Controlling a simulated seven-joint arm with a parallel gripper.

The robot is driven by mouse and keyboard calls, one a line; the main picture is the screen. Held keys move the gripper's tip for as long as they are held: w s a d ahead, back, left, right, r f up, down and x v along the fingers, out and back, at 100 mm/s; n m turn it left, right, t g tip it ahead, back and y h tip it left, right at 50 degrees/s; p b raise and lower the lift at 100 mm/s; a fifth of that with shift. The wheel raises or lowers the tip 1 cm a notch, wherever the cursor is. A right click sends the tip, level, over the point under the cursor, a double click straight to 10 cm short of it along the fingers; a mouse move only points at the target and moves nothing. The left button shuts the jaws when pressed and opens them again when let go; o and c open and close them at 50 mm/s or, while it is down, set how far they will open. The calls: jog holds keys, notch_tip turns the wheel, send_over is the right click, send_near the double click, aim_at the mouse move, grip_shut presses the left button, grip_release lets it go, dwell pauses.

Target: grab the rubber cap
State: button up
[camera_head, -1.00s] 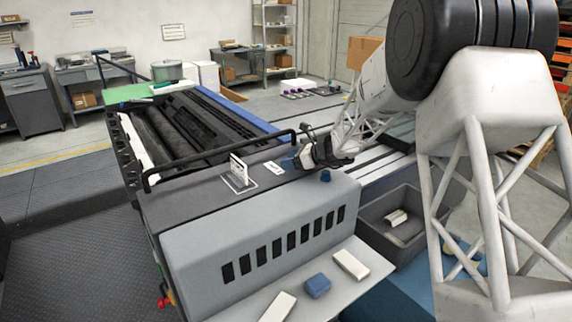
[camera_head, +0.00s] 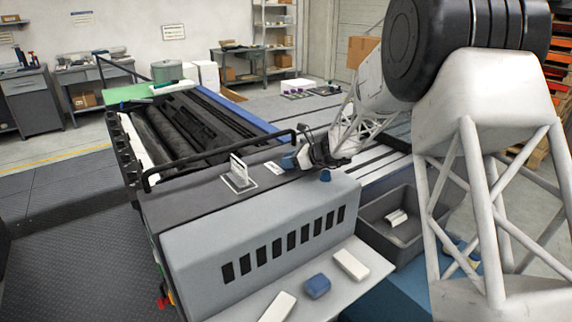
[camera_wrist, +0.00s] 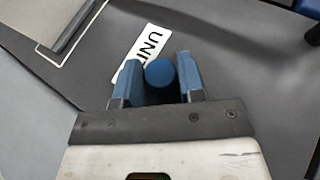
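The rubber cap (camera_head: 325,176) is a small blue knob standing on the dark top of the grey machine. In the wrist view the cap (camera_wrist: 160,73) shows as a blue disc, lined up in the gap between my two blue fingers. My gripper (camera_head: 289,162) is open and empty. How high the fingertips are above the cap is hard to tell.
A white label (camera_wrist: 141,51) lies flat beside the cap. A grey bin (camera_head: 375,240) with a pale object is at right. A blue block (camera_head: 317,286) sits on the front shelf.

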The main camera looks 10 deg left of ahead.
jog(key=shift+c, duration=0.5)
jog(key=shift+r, duration=0.15)
jog(key=shift+r, duration=1.55)
jog(key=s+d, duration=0.2)
jog(key=s, duration=0.3)
jog(key=s+d+r, duration=0.1)
jog(key=s, duration=0.4)
jog(key=s+d, duration=0.2)
jog(key=s, duration=0.3)
jog(key=shift+d+r, duration=0.3)
